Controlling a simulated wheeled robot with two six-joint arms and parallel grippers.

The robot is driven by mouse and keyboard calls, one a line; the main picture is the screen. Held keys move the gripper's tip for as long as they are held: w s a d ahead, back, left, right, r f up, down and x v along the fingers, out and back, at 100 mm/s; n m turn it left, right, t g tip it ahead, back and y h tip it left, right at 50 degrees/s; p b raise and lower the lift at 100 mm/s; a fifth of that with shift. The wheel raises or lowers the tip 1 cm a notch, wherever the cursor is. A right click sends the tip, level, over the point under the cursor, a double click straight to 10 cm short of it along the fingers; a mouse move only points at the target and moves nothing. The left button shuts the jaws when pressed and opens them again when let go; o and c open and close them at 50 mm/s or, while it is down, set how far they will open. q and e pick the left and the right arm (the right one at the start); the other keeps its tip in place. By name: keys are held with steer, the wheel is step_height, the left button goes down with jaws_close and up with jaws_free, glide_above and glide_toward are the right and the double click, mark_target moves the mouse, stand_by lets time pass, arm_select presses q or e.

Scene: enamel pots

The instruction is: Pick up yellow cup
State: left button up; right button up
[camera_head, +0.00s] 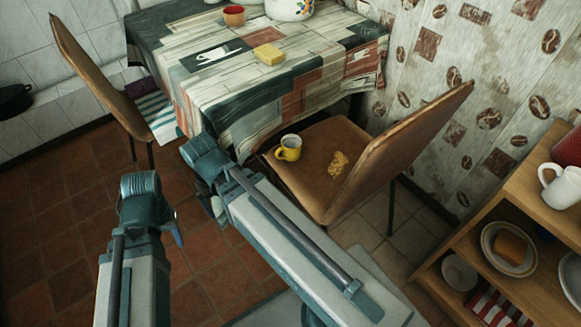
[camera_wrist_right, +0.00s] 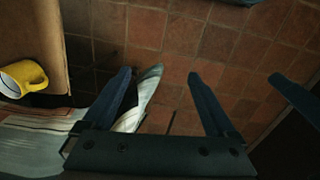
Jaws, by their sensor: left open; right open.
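The yellow cup (camera_head: 288,149) stands upright on the brown seat of the right chair (camera_head: 312,187); its handle points left. It also shows in the right wrist view (camera_wrist_right: 27,77) at the left edge, partly cut off. My right gripper (camera_head: 214,204) is just left of the chair, below and left of the cup, and mostly hidden by its own arm. In its wrist view its two fingers (camera_wrist_right: 158,100) are spread with only floor and cloth behind them. My left gripper (camera_head: 174,228) is farther left over the tiled floor, open, its fingers only partly visible.
A crumpled tan lump (camera_head: 338,163) lies on the seat near the cup. The cloth-covered table (camera_head: 215,98) stands behind, with a yellow sponge (camera_head: 269,54) and red cup (camera_head: 234,16). Another chair (camera_head: 100,75) is at left. A wooden shelf (camera_head: 490,185) with dishes fills the right side.

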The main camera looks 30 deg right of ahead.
steer(key=w+d+f+m+b, duration=0.1)
steer(key=d+f+b, duration=0.1)
steer(key=f+b, duration=0.85)
steer(key=w+d+f+m+b, duration=0.1)
steer(key=d+f+b, duration=0.2)
steer(key=f+b, duration=0.8)
steer(key=m+t+h+b, duration=0.1)
steer(key=m+h+b, duration=0.6)
steer(key=m+h, duration=1.1)
glide_toward(278, 151)
steer(key=shift+m+y, duration=0.3)
steer(key=shift+m, duration=0.4)
steer(key=shift+w+d+r, duration=0.1)
steer(key=shift+w+d, duration=0.1)
steer(key=shift+d, duration=1.5)
steer(key=shift+w+d+f, duration=0.1)
steer(key=shift+w+d, duration=0.1)
steer(key=shift+d, duration=1.5)
steer(key=shift+w+d+r, duration=0.1)
steer(key=shift+w+d, duration=0.05)
steer(key=shift+d, duration=1.6)
jaws_close()
